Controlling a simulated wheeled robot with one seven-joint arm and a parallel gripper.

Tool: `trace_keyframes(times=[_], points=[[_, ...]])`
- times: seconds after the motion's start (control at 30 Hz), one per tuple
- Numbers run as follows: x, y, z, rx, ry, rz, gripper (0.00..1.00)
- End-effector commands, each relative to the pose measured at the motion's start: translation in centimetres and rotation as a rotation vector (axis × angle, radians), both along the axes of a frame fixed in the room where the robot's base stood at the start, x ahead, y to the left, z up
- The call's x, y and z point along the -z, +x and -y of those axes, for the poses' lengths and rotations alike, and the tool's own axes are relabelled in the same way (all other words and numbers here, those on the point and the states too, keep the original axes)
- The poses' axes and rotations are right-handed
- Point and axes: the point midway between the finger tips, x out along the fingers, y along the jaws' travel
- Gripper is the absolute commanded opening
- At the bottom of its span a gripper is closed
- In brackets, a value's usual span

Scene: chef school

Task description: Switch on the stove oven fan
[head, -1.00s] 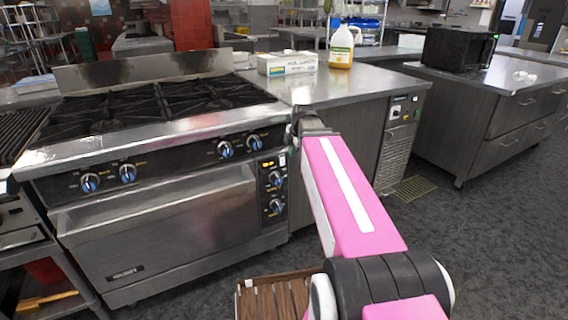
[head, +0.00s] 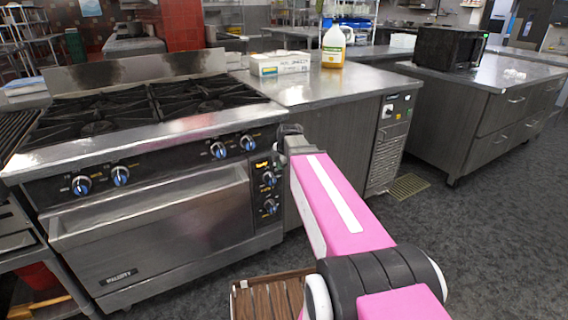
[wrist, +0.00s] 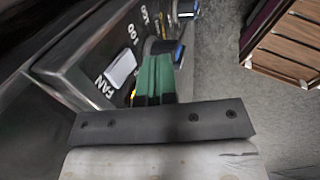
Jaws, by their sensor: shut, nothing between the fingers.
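The stove (head: 150,215) stands at left in the head view, with an oven below its burners. Its narrow black control panel (head: 262,190) is at the oven's right edge and carries two blue-faced knobs. In the wrist view, a white switch (wrist: 121,69) sits beside the lettering "FAN". My gripper's green fingers (wrist: 154,66) are shut and empty, just right of the switch and close to a blue-faced knob (wrist: 160,47). They appear apart from the switch; contact with the knob cannot be told. In the head view my wrist hides the fingertips.
A steel counter (head: 310,88) adjoins the stove's right side, with a box (head: 280,64) and a jug (head: 334,48) on it. A slatted brown wooden item (head: 268,298) is low in front. The floor (head: 460,225) at right is clear.

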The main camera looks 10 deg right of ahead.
Motion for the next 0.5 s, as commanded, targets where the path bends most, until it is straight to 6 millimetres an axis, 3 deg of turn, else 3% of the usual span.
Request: trace_keyframes(times=[0.03,0.2,0.5], points=[[0.1,0.9,-0.2,0.0,0.0,0.0,0.0],[0.2,1.9,-0.6,0.0,0.0,0.0,0.0],[0.2,2.1,-0.7,0.0,0.0,0.0,0.0]])
